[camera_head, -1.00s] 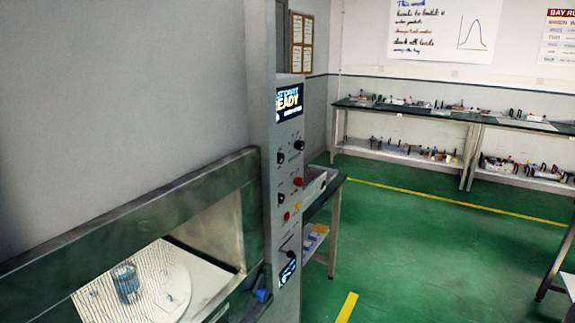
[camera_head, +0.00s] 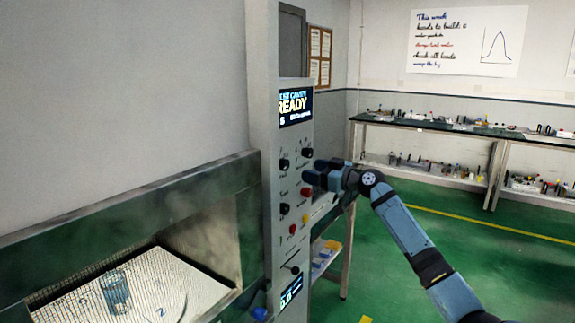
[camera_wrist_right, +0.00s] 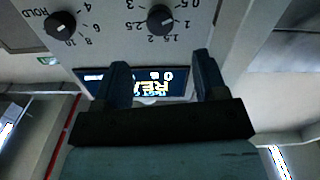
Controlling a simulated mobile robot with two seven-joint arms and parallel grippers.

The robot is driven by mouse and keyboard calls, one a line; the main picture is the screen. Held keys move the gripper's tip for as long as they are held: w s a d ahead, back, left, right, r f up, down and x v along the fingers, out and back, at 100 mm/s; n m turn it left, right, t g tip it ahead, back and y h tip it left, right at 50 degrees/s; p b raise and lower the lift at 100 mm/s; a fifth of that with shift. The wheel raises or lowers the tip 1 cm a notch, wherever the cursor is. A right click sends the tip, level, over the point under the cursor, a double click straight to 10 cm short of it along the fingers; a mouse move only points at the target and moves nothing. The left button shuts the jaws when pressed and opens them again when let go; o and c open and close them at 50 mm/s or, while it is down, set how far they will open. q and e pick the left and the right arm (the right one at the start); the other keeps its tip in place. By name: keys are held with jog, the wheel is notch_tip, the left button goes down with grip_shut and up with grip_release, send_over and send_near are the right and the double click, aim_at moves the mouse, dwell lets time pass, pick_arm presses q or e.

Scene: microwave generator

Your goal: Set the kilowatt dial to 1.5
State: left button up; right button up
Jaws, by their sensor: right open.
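The kilowatt dial, a black knob (camera_wrist_right: 160,20) ringed by marks from 0.5 upward, shows upside down at the top of the right wrist view. A light mark shows on the knob, but I cannot tell for certain which number it meets. In the head view it appears to be the upper left knob (camera_head: 284,164) on the grey control panel (camera_head: 290,138). My right gripper (camera_head: 312,177) is open and empty in front of the panel's right side. In the wrist view its fingers (camera_wrist_right: 164,84) stand apart below the dial and do not touch it. My left gripper is not in view.
A second knob marked HOLD (camera_wrist_right: 60,25) sits beside the dial. The READY screen (camera_head: 295,106) is above the knobs. Red buttons and another black knob (camera_head: 284,208) are lower. The open cavity (camera_head: 205,250) holds a glass vessel (camera_head: 117,291). A bench (camera_head: 335,240) stands behind my arm.

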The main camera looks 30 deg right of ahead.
aim_at(287, 166)
jog(key=p+x, duration=0.1)
jog(key=x, duration=0.8)
jog(key=shift+w+p, duration=0.1)
jog(key=shift+p, duration=0.3)
jog(key=shift+w+a+f, duration=0.1)
jog(key=shift+w+a, duration=0.1)
jog(key=shift+w, duration=0.15)
jog(key=shift+c, duration=0.3)
jog(key=c, duration=0.7)
jog(key=shift+c, duration=0.9)
